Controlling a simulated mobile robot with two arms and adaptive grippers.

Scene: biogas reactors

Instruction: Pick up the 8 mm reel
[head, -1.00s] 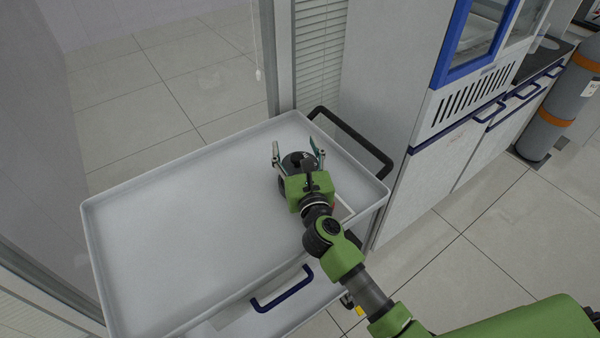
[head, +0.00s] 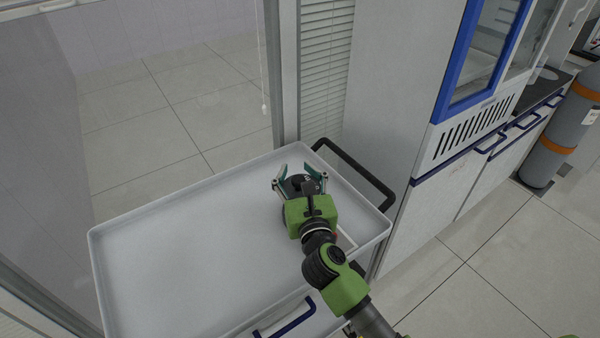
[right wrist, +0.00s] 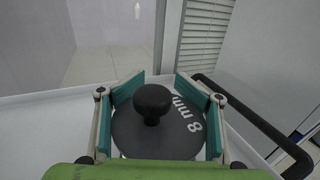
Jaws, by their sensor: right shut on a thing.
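The 8 mm reel (right wrist: 157,132) is a dark grey disc with a black knob on top and white "8 mm" lettering. My right gripper (right wrist: 160,95) is shut on it, with one teal finger pad along each side of the disc in the right wrist view. In the head view the right gripper (head: 301,178) is over the right part of the cart, and the reel (head: 293,184) is mostly hidden behind the green gripper body. I cannot tell whether the reel touches the tray. My left gripper is not in view.
The white cart tray (head: 190,260) has a raised rim, and its left and middle areas are empty. A black handle (head: 358,174) sticks out at its right end. Cabinets (head: 440,200) stand at the right, and a grey gas cylinder (head: 562,130) beyond.

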